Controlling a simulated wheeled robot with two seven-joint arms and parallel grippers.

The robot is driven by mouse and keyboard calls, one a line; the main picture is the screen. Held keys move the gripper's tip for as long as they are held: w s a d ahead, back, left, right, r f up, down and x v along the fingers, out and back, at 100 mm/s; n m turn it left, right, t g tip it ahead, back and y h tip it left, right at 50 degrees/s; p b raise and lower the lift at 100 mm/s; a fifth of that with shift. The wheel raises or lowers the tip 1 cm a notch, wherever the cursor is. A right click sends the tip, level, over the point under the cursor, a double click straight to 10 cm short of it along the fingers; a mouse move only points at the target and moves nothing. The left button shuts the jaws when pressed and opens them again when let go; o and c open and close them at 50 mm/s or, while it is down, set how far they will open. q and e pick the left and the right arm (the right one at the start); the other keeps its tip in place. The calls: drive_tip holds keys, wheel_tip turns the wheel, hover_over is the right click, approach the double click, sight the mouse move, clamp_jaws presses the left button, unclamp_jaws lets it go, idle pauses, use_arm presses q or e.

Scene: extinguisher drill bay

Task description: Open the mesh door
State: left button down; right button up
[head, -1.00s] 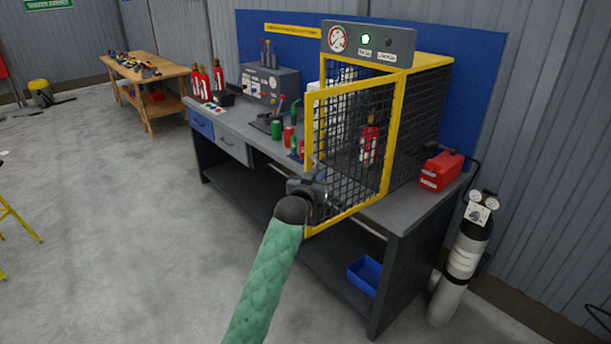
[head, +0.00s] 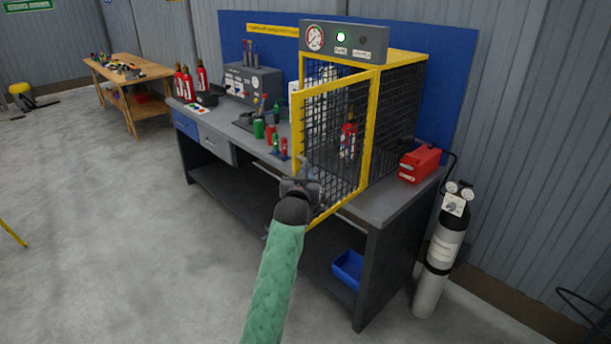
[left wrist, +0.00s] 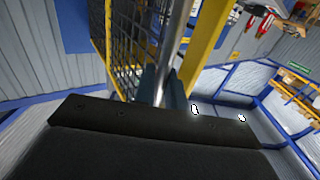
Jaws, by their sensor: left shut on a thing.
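The mesh door (head: 333,139), a yellow frame with dark wire mesh, stands partly open, swung out from the front of the mesh cage (head: 399,107) on the workbench. Its hinged side is on the right. My left gripper (head: 305,184) is at the door's free left edge, low down, shut on the door handle. In the left wrist view the handle is a shiny upright metal bar (left wrist: 172,58), with the door's mesh (left wrist: 130,45) beside it. The gripper hides the lower part of the handle. My right gripper is not in view.
The workbench (head: 385,205) carries red extinguishers (head: 190,84), coloured cans and a red box (head: 419,164). A red extinguisher (head: 348,138) stands inside the cage. A gas cylinder (head: 441,250) stands right of the bench.

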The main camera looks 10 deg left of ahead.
use_arm(q)
drive_tip(key=c, duration=1.6)
unclamp_jaws()
drive_tip(key=shift+d+r, duration=0.2)
drive_tip(key=shift+o, duration=0.2)
drive_tip(key=shift+w+d+f, duration=0.1)
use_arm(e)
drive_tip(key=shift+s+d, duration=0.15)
